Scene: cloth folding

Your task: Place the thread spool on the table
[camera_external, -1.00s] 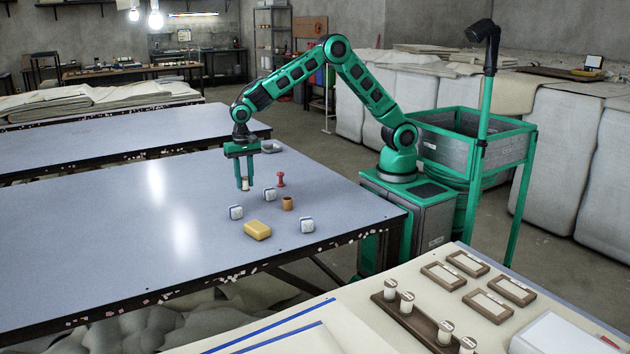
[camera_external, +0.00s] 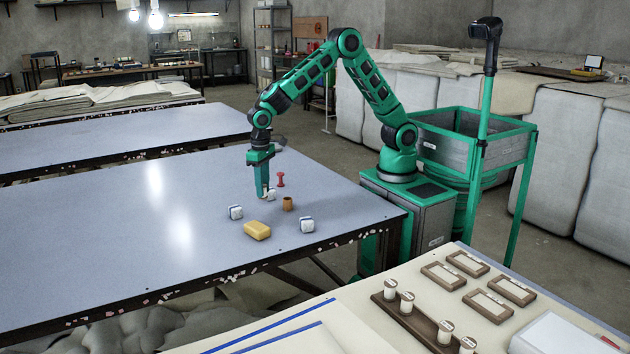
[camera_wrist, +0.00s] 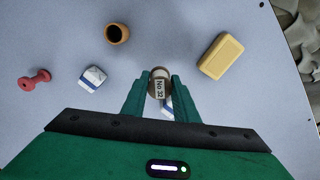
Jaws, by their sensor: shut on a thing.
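The thread spool (camera_wrist: 157,83), with a "No 32" label, is between my gripper's fingers in the wrist view. My gripper (camera_external: 264,193) is shut on it, pointing down over the blue-grey table (camera_external: 120,245). In the external view the spool is mostly hidden by the fingers, so I cannot tell whether it touches the table.
A yellow block (camera_external: 257,231), a brown cup-like piece (camera_external: 288,204), a red spool-shaped piece (camera_external: 281,180) and white-and-blue blocks (camera_external: 236,212), (camera_external: 307,224) stand close around my gripper. Another such block (camera_external: 271,195) is right beside the fingers. The table's left part is clear.

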